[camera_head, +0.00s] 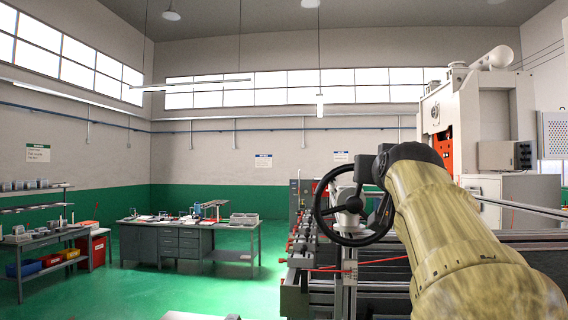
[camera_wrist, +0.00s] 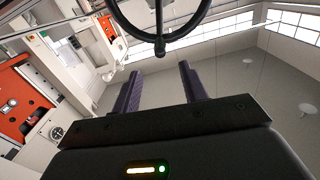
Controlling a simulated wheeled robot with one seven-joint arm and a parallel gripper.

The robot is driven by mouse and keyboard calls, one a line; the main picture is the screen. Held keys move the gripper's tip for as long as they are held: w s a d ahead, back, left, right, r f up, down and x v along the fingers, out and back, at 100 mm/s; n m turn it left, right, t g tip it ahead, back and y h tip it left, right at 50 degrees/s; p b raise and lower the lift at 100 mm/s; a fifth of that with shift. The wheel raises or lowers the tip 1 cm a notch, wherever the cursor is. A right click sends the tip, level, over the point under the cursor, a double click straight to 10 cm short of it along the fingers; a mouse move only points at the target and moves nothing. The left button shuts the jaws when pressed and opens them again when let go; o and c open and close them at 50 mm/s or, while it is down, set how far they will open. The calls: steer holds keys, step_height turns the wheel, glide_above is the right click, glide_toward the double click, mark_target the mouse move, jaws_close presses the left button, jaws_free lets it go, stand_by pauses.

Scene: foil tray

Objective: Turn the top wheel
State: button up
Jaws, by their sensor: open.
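The black handwheel (camera_head: 319,208) stands upright at the front of the machine in the head view, with its round rim and spokes showing. In the wrist view, part of the wheel's rim (camera_wrist: 192,27) curves across the top, with a spoke and a short knob-like piece at its lowest point. My gripper (camera_wrist: 159,71) is open, its two dark ridged fingers apart with nothing between them. The wheel shows just beyond the fingertips, centred over the gap. I cannot tell the exact distance. In the head view, my arm hides the wheel's right surroundings and the fingers are not clear.
A large white machine (camera_head: 462,110) with an orange panel stands behind the wheel. Metal rails (camera_head: 500,240) run to the right, near my arm. A grey workbench (camera_head: 185,242) and a shelf bench (camera_head: 45,245) stand to the left. The green floor between is clear.

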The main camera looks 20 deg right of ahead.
steer(key=p+x, duration=0.4)
steer(key=x, duration=0.6)
steer(key=shift+d+r, duration=0.1)
steer(key=shift+r, duration=0.1)
steer(key=shift+w+d+f+p, duration=0.15)
steer(key=shift+w+d+p, duration=0.15)
steer(key=shift+w, duration=0.1)
steer(key=shift+a, duration=0.1)
steer(key=shift+s, duration=0.1)
steer(key=shift+c, duration=0.4)
jaws_close()
